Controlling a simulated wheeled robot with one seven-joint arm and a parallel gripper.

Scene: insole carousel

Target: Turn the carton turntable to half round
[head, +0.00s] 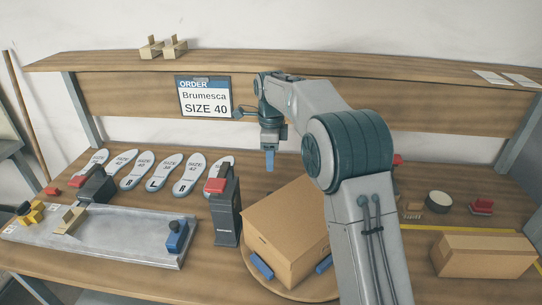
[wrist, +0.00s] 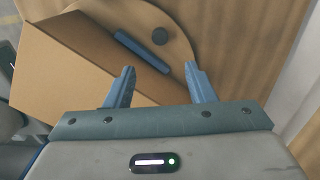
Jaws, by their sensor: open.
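The carton (head: 288,232) is a closed brown box on the round wooden turntable (head: 312,293), right of the table's middle. It sits at an angle, and my arm hides its right side. Blue blocks stand against the carton at the left (head: 262,265) and right (head: 323,264). My gripper (head: 270,168) points down behind and above the carton, apart from it. In the wrist view my gripper (wrist: 161,70) is open and empty.
A black stand with a red top (head: 225,210) stands close left of the turntable. A metal tray (head: 120,238) and several insoles (head: 160,172) lie further left. A second box (head: 485,256) is at the right. The order sign (head: 204,95) hangs behind.

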